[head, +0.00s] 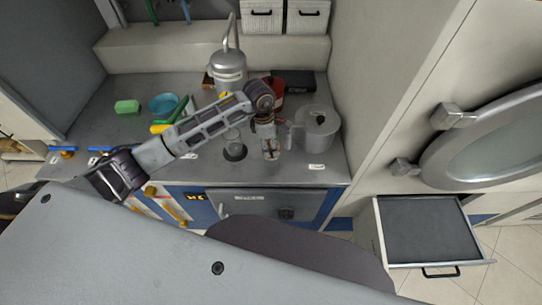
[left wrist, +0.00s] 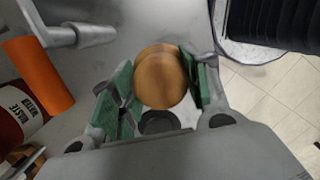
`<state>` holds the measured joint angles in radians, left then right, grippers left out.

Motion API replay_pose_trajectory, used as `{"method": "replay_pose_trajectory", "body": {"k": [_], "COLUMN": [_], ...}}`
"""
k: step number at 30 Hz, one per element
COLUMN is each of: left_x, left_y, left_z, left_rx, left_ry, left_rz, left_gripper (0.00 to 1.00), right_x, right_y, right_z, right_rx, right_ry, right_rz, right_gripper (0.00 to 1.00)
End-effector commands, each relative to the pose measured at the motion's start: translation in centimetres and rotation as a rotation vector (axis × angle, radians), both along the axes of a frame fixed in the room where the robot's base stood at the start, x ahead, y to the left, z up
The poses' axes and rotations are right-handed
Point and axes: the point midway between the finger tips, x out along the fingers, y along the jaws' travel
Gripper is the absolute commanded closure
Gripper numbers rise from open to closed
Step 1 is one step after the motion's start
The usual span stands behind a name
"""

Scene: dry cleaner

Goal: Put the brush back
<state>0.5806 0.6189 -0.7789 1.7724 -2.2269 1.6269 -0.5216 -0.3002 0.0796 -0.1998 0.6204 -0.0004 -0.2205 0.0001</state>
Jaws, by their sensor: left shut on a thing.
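My left gripper (head: 269,150) reaches over the grey counter and points down near its front edge. In the left wrist view its green-padded fingers (left wrist: 158,88) are shut on a round, brown, wood-like piece (left wrist: 160,78), which I take to be the end of the brush. The rest of the brush is mostly hidden by the fingers. A dark round shape (left wrist: 158,123) shows just below the brown piece; I cannot tell whether it is part of the brush. In the head view a clear cylinder with a dark ring base (head: 235,153) stands left of the gripper. My right gripper is not in view.
A metal pot (head: 318,130) stands close right of the gripper. A red container (head: 279,84) and a silver bottle (head: 228,68) stand behind. An open drawer (head: 428,229) juts out at right.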

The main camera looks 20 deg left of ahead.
Motion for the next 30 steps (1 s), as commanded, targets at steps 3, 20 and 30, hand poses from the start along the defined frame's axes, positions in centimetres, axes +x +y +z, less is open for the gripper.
{"method": "replay_pose_trajectory", "body": {"k": [3, 20, 30], "left_x": [0.0, 0.0, 0.0], "left_y": [0.0, 0.0, 0.0], "left_z": [-0.6, -1.5, -4.8], "left_rx": [-0.001, -0.001, -0.002], "left_ry": [0.0, 0.001, 0.001], "left_rz": [0.0, 0.0, 0.001], "left_gripper": [0.72, 0.72, 0.72], "right_x": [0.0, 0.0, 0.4], "right_y": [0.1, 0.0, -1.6], "right_z": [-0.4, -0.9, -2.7], "right_rx": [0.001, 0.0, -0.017], "right_ry": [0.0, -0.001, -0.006], "right_rz": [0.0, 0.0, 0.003], "right_gripper": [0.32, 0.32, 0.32]}}
